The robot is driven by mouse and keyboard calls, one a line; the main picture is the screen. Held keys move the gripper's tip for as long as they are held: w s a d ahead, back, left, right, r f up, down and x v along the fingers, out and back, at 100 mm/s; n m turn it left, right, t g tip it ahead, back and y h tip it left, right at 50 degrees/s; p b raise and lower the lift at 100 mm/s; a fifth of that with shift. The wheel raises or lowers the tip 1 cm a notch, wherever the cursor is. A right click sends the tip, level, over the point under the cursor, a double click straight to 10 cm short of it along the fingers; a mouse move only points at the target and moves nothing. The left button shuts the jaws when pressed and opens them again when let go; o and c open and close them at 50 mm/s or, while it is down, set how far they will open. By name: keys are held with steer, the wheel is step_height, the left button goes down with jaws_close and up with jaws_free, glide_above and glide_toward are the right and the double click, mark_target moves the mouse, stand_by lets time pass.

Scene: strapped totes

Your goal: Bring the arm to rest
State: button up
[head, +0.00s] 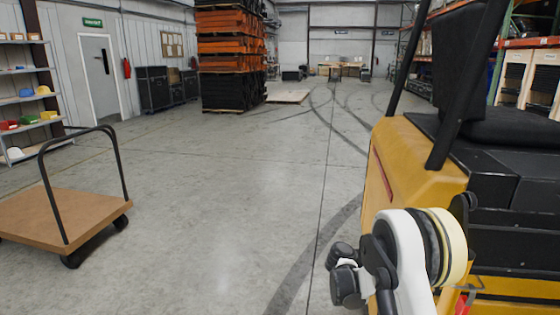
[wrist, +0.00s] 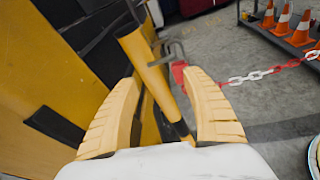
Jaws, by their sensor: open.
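My gripper (wrist: 163,82) shows in the wrist view with its two tan fingers spread wide apart. Nothing is held between them. A yellow post (wrist: 146,68) stands beyond and between the fingers, and I cannot tell whether either finger touches it. In the head view, part of my white and black arm shows at the lower right, in front of a yellow and black vehicle (head: 400,165). I cannot make out the gripper's fingers there.
A red and white chain (wrist: 255,76) runs from near the post to the right. Orange cones (wrist: 282,24) stand on a dark rack. A flat cart (head: 40,215) stands at left, with shelves behind. Stacked orange and black totes (head: 230,60) stand farther back. The middle floor is clear.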

steer(key=s+a+r+m+t+y, duration=0.5)
steer(key=s+a+r+y, duration=0.3)
steer(key=r, duration=0.3)
steer(key=s+a+m+t+y, duration=0.3)
steer(key=s+a+m+y, duration=0.4)
steer(key=s+a, duration=0.8)
steer(key=shift+s+a+r+m+t, duration=0.15)
steer(key=shift+s+r+m+t, duration=0.2)
steer(key=shift+s+m, duration=0.8)
